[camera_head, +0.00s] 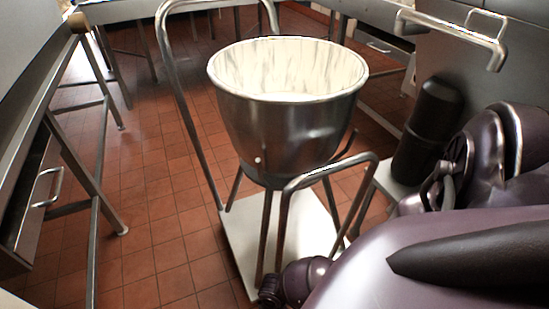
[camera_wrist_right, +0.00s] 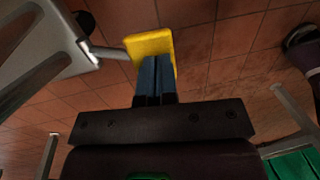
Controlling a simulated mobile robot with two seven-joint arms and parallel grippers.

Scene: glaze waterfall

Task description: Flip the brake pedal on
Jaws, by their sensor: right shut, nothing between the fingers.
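The brake pedal is a flat yellow plate (camera_wrist_right: 151,46) at the top centre of the right wrist view. A short metal rod joins it on the left to a pale metal frame. My right gripper (camera_wrist_right: 157,60) is shut and empty, with its two blue-grey fingers pressed together. I cannot make out the pedal in the head view. My left gripper is not in view.
In the head view, a large steel bowl (camera_head: 280,130) stands on a legged cart with a pale base plate (camera_head: 230,232) and a bent tubular handle (camera_head: 335,166). Steel tables (camera_head: 45,95) line the left. Red tiled floor (camera_head: 165,225) lies clear between them. A dark cylinder (camera_head: 428,130) stands at right.

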